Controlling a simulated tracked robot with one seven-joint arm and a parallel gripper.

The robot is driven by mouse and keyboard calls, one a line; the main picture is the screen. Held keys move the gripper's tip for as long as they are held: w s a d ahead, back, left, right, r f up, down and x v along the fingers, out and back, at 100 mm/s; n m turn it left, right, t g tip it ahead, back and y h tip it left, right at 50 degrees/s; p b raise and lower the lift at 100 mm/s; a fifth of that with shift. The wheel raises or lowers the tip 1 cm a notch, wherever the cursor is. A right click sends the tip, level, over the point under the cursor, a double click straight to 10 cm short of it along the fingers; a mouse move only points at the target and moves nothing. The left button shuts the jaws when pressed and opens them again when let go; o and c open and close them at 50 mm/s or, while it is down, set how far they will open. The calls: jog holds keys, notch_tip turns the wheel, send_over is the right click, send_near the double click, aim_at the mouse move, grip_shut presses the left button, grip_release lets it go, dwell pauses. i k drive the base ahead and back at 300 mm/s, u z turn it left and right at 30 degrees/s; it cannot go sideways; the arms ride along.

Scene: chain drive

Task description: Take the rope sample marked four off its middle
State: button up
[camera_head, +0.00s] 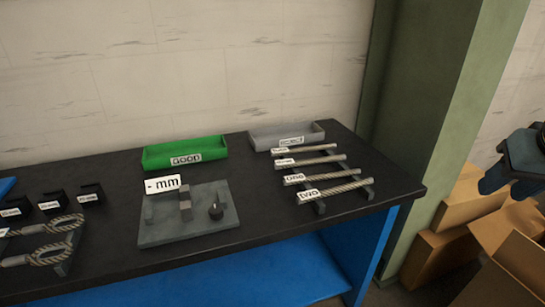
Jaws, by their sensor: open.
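Several rope samples lie side by side across a dark rack (368,190) at the right of the bench, each with a white tag at its left end. The nearest sample (340,189) is tagged "two" and the one behind it (330,175) "one". The two behind, a third sample (325,159) and the rearmost sample (315,148), have tags too small to read surely, so I cannot tell which is four. My gripper (510,186) is partly in view at the right edge, open and empty, well right of the rack and apart from it.
A green "GOOD" tray (186,148) and a grey tray (287,134) with a label stand at the bench's back. A grey gauge plate (190,228) with an "mm" sign sits mid-bench. Looped ropes (45,253) and black blocks lie left. Cardboard boxes (510,245) and a green pillar (425,110) are right.

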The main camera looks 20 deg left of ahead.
aim_at(282, 151)
jog(key=u, duration=0.45)
jog(key=i, duration=0.95)
jog(key=u, duration=0.75)
jog(key=k, duration=0.85)
jog(key=u, duration=0.15)
jog(key=i, duration=0.9)
jog(key=z, duration=0.15)
